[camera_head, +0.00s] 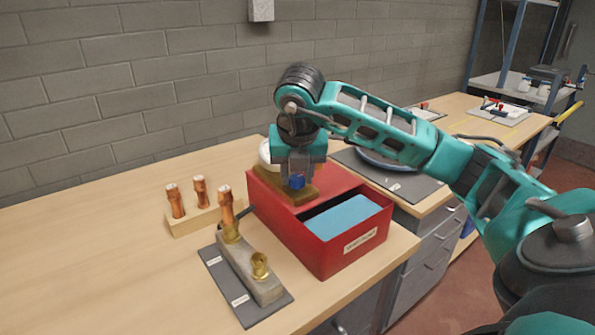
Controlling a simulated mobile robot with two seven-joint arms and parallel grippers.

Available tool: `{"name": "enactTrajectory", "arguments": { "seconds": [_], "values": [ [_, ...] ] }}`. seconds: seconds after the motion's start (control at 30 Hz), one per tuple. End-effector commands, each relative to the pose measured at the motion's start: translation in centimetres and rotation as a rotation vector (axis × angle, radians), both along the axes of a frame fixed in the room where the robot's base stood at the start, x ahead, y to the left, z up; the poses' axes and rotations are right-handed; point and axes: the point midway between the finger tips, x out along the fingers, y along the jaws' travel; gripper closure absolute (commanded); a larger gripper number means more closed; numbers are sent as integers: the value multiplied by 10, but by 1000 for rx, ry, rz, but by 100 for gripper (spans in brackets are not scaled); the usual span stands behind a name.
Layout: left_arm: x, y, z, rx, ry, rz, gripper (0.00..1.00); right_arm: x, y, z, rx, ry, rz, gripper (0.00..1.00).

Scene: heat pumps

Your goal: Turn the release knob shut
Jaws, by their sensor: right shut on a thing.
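A small blue knob (297,182), which looks like the release knob, sits at a brown block (270,182) on top of the red box (276,213). My right gripper (295,174) points down over it, its fingers shut on the blue knob. The fingers cover part of the knob, so its turned position cannot be told. My left gripper is out of view.
The red box has an open compartment with a light blue pad (340,220). In front of it stands a grey block with brass fittings (248,268) on a dark mat. A wooden rack (205,218) holds copper pieces at left. The table's left side is clear.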

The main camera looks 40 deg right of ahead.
Motion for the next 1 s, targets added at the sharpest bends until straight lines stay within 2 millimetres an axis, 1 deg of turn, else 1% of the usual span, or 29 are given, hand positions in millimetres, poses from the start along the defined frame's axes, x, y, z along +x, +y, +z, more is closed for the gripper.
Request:
{"name": "enactTrajectory", "arguments": {
  "seconds": [0.53, 0.57, 0.6, 0.67, 0.87, 1.0],
  "values": [
    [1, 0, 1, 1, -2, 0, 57, 1, 0, 1, 0, -3, -25, 95],
    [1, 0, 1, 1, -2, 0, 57, 1, 0, 1, 0, -3, -25, 62],
    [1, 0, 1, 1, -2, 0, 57, 1, 0, 1, 0, -3, -25, 58],
    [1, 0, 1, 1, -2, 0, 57, 0, 0, 1, 0, -2, -24, 54],
    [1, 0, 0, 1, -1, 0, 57, 0, 0, 1, 0, -1, -22, 54],
    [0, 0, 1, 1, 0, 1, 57, -1, 2, 8, 1, -2, -22, 54]
  ]
}}
